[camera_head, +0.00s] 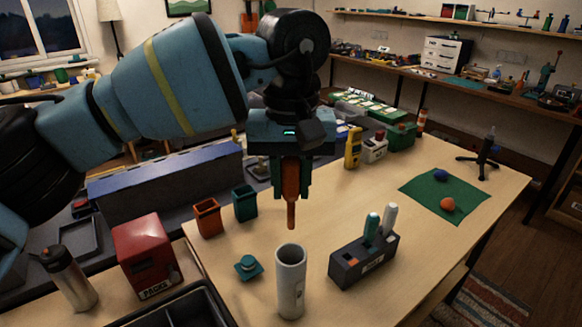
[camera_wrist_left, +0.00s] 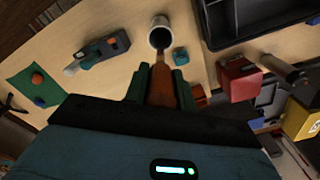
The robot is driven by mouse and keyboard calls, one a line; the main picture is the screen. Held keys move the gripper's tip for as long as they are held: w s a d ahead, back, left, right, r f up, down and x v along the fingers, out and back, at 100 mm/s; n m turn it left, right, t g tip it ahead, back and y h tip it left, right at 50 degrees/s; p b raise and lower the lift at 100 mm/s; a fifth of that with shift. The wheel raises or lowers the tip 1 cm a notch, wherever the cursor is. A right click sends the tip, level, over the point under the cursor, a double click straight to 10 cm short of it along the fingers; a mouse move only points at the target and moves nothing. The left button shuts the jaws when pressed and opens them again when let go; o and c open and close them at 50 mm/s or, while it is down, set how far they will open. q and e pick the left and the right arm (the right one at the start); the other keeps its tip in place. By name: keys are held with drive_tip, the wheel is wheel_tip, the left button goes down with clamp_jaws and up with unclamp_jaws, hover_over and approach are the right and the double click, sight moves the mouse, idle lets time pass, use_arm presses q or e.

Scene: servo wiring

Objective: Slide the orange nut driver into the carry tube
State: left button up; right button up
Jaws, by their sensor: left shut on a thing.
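My left gripper (camera_head: 291,180) is shut on the orange nut driver (camera_head: 291,208), which hangs upright with its tip down. The carry tube (camera_head: 290,282) is a pale grey open cylinder standing on the table. In the head view the driver's tip is above the tube's mouth, with a visible gap. In the left wrist view the driver (camera_wrist_left: 162,85) sits between the green fingers (camera_wrist_left: 160,88), and its tip points to the dark mouth of the tube (camera_wrist_left: 160,38). Whether the tip is exactly centred over the mouth I cannot tell. My right gripper is not in view.
A teal cap-like piece (camera_head: 249,267) lies left of the tube. A dark holder (camera_head: 363,262) with two upright pieces stands right of it. Orange (camera_head: 207,217) and green (camera_head: 245,203) cups, a red box (camera_head: 146,254) and a flask (camera_head: 68,278) stand left.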

sight(291, 228)
use_arm(q)
drive_tip(key=shift+s+r, duration=0.1)
drive_tip(key=shift+s, duration=0.15)
drive_tip(key=shift+f, duration=1.3)
drive_tip(key=shift+f+b, duration=1.3)
drive_tip(key=shift+f, duration=2.1)
drive_tip(key=shift+f+b, duration=0.3)
drive_tip(key=shift+f, duration=0.45)
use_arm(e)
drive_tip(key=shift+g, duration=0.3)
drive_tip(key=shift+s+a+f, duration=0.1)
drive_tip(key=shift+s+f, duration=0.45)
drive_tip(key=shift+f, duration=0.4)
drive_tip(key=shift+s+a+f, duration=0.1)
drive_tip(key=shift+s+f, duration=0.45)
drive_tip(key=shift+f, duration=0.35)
use_arm(q)
drive_tip(key=shift+f, duration=0.1)
drive_tip(key=o, duration=1.1)
